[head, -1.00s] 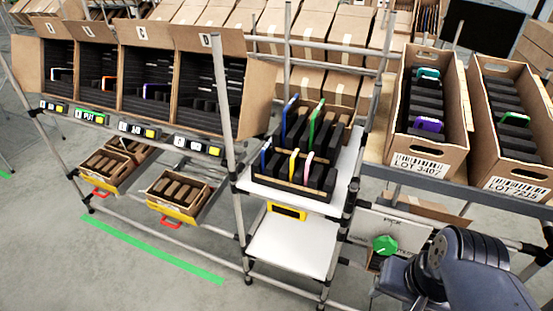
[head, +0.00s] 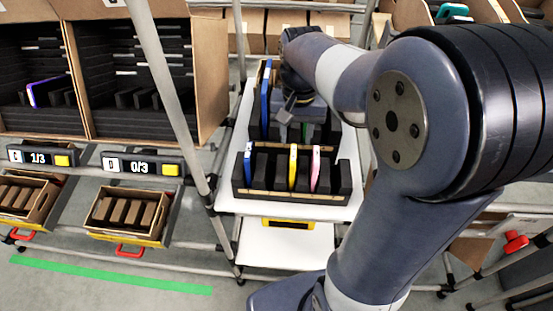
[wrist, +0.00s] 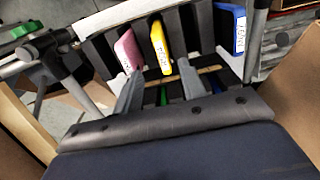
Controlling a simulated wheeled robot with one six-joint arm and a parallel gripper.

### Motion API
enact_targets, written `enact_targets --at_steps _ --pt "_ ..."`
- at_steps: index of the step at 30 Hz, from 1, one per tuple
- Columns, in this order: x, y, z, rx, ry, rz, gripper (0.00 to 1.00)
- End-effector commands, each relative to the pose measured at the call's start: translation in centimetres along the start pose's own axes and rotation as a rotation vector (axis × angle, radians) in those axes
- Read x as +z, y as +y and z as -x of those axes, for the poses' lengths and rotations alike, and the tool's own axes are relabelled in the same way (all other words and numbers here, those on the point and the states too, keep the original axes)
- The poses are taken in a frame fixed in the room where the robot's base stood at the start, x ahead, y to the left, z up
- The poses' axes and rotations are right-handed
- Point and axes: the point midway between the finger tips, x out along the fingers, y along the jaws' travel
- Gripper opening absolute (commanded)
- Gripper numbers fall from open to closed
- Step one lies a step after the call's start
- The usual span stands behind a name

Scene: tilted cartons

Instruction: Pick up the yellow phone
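The yellow phone (head: 293,167) stands upright in a slot of the front black foam rack, between a blue phone (head: 248,160) and a pink phone (head: 315,168). In the wrist view the yellow phone (wrist: 160,46) appears just beyond my gripper (wrist: 160,67), with the pink phone (wrist: 128,50) beside it and the blue phone (wrist: 232,30) further right. My gripper is open and empty, its two fingers spread apart. In the head view my gripper (head: 292,108) is above the back rack, behind the yellow phone, and partly hidden by my arm.
A taller blue phone (head: 265,98) stands in the back rack; a green phone (wrist: 163,95) shows between my fingers. The racks sit on a white shelf (head: 228,203). A metal post (head: 165,80) and cartons with foam slots (head: 130,60) are at left.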

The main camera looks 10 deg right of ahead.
Motion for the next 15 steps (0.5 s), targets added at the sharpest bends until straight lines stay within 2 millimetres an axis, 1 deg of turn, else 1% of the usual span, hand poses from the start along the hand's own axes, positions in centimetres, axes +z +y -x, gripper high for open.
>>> enact_targets --at_steps 3,6,15 --pt "0.1 0.0 -2.0 0.002 -0.005 0.000 0.39" --pt "0.1 0.0 -3.5 0.001 -0.005 0.000 0.39" --pt "-0.1 -0.2 -5.9 0.001 -0.005 0.001 0.39"
